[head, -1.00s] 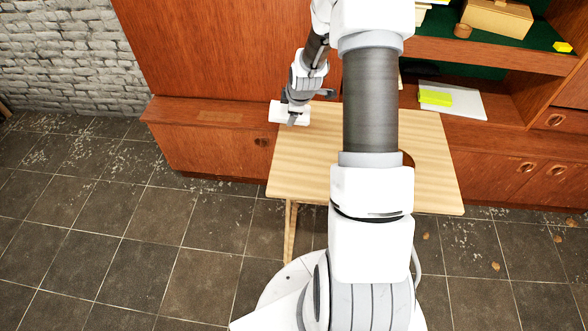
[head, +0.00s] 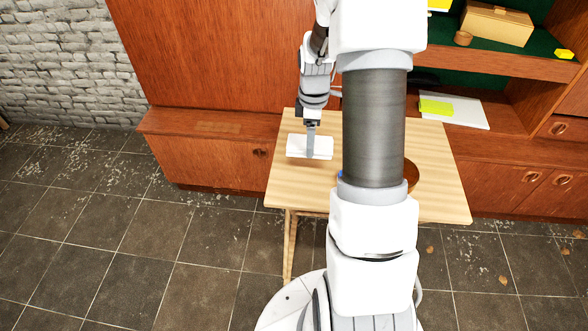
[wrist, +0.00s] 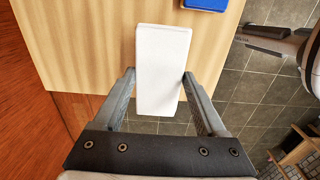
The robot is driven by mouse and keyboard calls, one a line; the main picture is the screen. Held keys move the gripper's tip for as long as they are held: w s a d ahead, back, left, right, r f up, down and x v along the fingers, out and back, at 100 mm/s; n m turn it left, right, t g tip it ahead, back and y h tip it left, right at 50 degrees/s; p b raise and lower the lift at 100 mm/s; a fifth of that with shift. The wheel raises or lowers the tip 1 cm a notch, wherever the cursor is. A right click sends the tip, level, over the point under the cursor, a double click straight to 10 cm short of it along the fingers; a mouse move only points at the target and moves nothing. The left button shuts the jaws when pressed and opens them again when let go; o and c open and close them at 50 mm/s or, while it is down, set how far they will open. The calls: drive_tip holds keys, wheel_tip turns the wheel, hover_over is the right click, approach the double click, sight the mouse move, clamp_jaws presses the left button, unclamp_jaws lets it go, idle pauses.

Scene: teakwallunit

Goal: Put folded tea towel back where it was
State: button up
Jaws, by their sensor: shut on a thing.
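The folded tea towel (head: 297,147) is a white, flat rectangular block. In the head view it appears over the left part of the light wooden table (head: 285,185). My gripper (head: 311,150) is shut on it from above. In the wrist view the towel (wrist: 163,60) lies between the two fingers, its long side pointing away from the palm. There it overlaps the table's edge, with floor seen beyond. I cannot tell exactly how high it is above the tabletop.
A blue object (wrist: 205,4) lies on the table, mostly cut off in the wrist view. A round brown item (head: 411,174) is partly behind my arm. The wall unit (head: 200,65) with a low ledge (head: 185,124) stands behind. A white sheet with a yellow pad (head: 435,107) lies to the right.

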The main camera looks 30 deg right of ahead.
drive_tip(key=a+f, duration=0.2)
drive_tip(key=a, duration=0.1)
drive_tip(key=a+f, duration=0.1)
drive_tip(key=a, duration=0.1)
drive_tip(key=shift+s+a+f+b, duration=0.1)
drive_tip(key=shift+s+b, duration=0.25)
drive_tip(key=shift+f+b, duration=0.5)
drive_tip(key=shift+f, duration=1.5)
drive_tip(key=shift+f, duration=0.1)
drive_tip(key=o, duration=1.1)
drive_tip(key=shift+o, duration=0.2)
